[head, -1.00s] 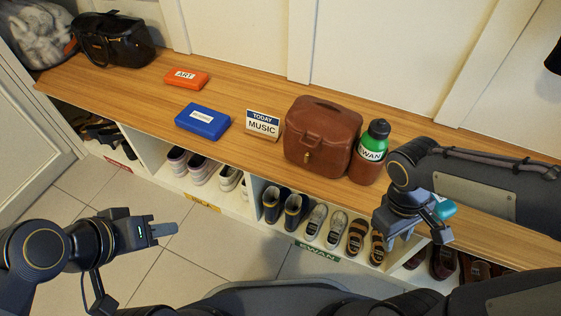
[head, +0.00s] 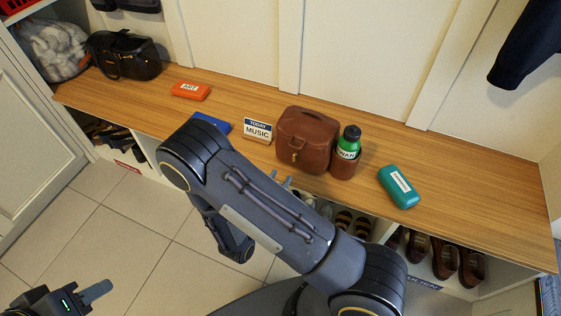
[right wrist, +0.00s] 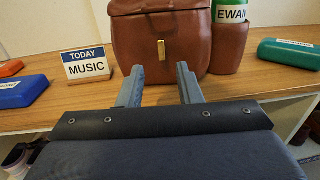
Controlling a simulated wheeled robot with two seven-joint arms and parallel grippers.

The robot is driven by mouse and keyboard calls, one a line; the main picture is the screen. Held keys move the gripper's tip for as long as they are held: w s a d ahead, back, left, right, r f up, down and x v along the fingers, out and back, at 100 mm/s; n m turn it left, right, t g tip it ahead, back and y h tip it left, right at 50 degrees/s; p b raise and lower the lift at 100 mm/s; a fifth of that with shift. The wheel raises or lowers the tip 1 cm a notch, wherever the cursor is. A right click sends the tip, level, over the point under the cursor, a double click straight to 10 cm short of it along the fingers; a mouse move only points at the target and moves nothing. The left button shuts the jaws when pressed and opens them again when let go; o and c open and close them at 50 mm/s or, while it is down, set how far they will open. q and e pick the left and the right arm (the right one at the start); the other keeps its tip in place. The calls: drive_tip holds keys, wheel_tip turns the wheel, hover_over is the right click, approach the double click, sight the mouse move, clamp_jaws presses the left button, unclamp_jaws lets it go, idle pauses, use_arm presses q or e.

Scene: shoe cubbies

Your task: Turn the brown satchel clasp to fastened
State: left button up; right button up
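The brown satchel (head: 306,138) stands upright on the wooden bench; it also shows in the right wrist view (right wrist: 190,35). Its brass clasp (right wrist: 161,50) is on the front below the flap, its long side upright; it is small in the head view (head: 294,156). My right gripper (right wrist: 161,82) is open and empty, in front of the satchel and a little below the clasp, apart from it. In the head view my right arm partly hides that gripper (head: 281,181). My left gripper (head: 97,291) is low at the left over the floor, away from the bench; its finger gap is unclear.
Blue (right wrist: 22,91), orange (head: 191,90) and teal (head: 399,187) cases lie on the bench. Shoes fill cubbies below. The bench's right end is clear.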

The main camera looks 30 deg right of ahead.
sight(294, 158)
drive_tip(key=b+x, duration=0.1)
drive_tip(key=x, duration=0.6)
drive_tip(key=shift+w+d+f, duration=0.1)
drive_tip(key=shift+d, duration=0.2)
clamp_jaws()
